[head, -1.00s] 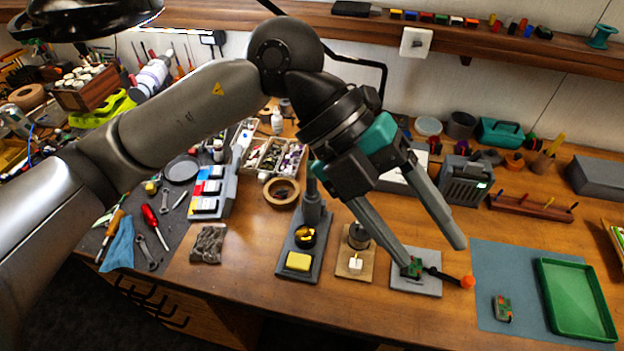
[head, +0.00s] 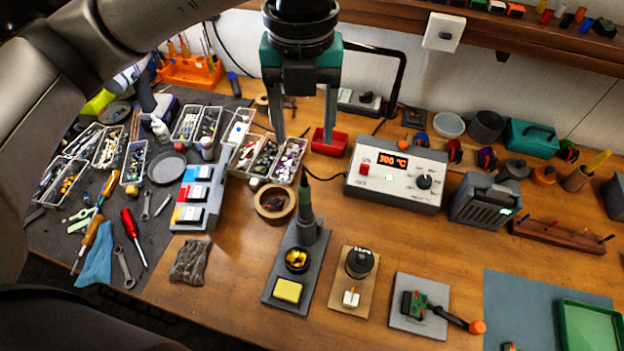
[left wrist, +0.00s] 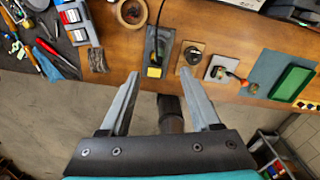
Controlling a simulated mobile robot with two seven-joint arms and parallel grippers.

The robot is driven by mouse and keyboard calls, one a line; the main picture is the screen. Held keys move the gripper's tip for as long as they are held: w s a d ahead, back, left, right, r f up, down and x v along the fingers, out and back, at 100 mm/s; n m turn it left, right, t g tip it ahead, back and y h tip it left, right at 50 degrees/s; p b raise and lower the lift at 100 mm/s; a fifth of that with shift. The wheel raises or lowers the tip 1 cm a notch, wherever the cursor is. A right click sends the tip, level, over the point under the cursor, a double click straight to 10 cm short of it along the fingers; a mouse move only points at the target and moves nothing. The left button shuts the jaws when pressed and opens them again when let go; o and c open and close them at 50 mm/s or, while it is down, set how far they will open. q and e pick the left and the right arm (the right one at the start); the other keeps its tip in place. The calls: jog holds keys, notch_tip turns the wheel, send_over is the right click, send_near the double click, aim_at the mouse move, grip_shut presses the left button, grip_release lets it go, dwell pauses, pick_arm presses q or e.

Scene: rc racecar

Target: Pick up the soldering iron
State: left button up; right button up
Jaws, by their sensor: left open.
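The soldering iron (head: 304,198) stands upright in its dark grey stand (head: 273,294), its dark green handle on top and a black cable rising from it. The stand holds a brass-coloured tip cleaner (head: 297,260) and a yellow sponge (head: 287,291). My left gripper (head: 305,140) is open and empty, its fingers pointing down; in the head view it appears above the iron's handle, apart from it. In the left wrist view the open fingers (left wrist: 160,78) show with the stand and yellow sponge (left wrist: 154,72) beyond them. My right gripper is not in view.
The soldering station (head: 397,178) with its 300 °C display is right of the iron. A wooden ring dish (head: 274,201) and part bins (head: 269,158) lie to the left. Bare wood lies left of the stand.

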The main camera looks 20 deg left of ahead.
aim_at(304, 176)
pick_arm(q)
jog(key=f, duration=0.4)
jog(key=s+f, duration=0.1)
jog(key=f, duration=0.1)
jog(key=shift+f, duration=0.15)
notch_tip(304, 176, down, 3)
jog(key=shift+w+r+p, duration=0.15)
jog(key=shift+r+p, duration=0.05)
jog(key=shift+p, duration=0.15)
jog(key=shift+f, duration=0.5)
jog(key=f+p, duration=0.1)
jog(key=f, duration=0.3)
jog(key=shift+s+f, duration=0.2)
jog(key=shift+f, duration=0.35)
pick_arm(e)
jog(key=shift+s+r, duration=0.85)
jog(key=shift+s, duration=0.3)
pick_arm(q)
grip_shut()
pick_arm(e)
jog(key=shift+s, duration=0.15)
